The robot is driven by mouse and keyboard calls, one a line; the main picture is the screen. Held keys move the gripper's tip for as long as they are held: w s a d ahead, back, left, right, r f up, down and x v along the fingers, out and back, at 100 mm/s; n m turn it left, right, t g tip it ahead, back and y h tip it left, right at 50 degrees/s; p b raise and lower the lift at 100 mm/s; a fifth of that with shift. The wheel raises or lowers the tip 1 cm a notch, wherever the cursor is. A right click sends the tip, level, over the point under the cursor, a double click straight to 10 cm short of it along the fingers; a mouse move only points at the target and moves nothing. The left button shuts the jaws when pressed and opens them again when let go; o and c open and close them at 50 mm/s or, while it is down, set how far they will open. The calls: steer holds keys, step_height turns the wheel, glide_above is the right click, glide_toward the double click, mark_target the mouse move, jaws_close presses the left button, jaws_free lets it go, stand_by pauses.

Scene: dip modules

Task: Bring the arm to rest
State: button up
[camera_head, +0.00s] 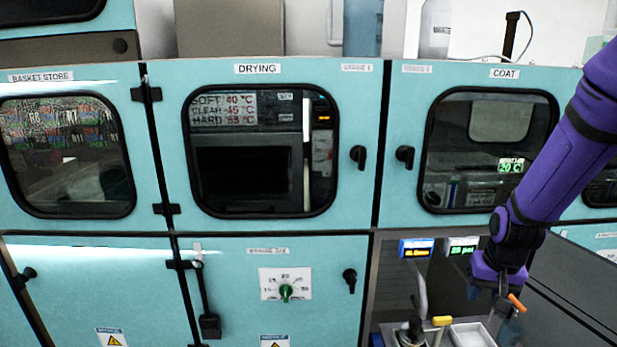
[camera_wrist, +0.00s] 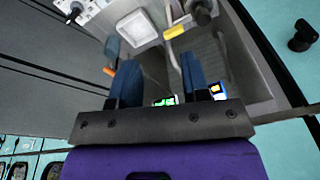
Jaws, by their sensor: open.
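My purple arm (camera_head: 560,155) comes down from the upper right in the head view. My gripper (camera_head: 507,306) points downward at the lower right, over the recessed bay. In the wrist view the gripper (camera_wrist: 155,72) shows two dark blue fingers standing apart with nothing between them. The recess behind the fingers shows through the gap.
A white tray (camera_head: 472,335) and a yellow-handled tap (camera_head: 442,321) lie below and left of my gripper. Two small displays (camera_head: 416,248) sit on the bay's back wall. Closed turquoise doors labelled DRYING (camera_head: 262,231) and COAT (camera_head: 400,212) stand behind. An orange handle (camera_head: 516,303) is close to the gripper.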

steer(key=s+a+r+n+t, duration=0.1)
steer(key=s+a+r, duration=0.2)
steer(key=s+r, duration=0.7)
steer(key=s+a+r+n+t, duration=0.2)
steer(key=s+a+r, duration=0.2)
steer(key=s+r, duration=0.6)
step_height(320, 180, up, 5)
steer(key=shift+s+r, duration=0.15)
steer(key=shift+c, duration=0.4)
stand_by(2.6)
